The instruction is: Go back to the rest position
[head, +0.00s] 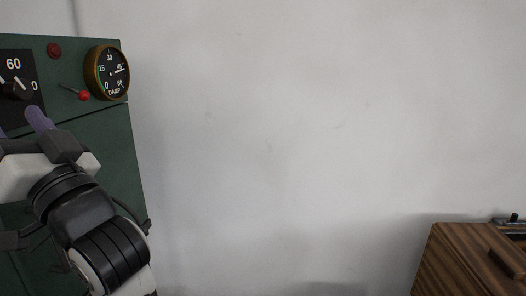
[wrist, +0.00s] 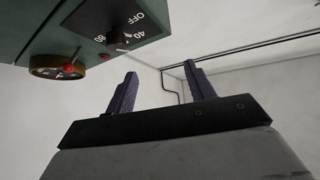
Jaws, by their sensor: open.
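My gripper (head: 20,125) is at the left edge of the head view, in front of the green cabinet (head: 108,150). In the wrist view its two purple fingers (wrist: 160,70) stand wide apart with nothing between them. They appear clear of the cabinet front. A black dial plate with a knob (head: 14,88) is on the cabinet above the gripper; the knob also shows in the wrist view (wrist: 118,38). My arm hides much of the lower cabinet front.
The cabinet also carries a brass-rimmed round gauge (head: 108,72), a red-tipped lever (head: 83,95) and a dark red button or lamp (head: 54,50). A wooden cabinet (head: 450,262) stands at lower right. Bare white wall (head: 280,130) fills the middle. Dark pipes (wrist: 250,47) run along the wall in the wrist view.

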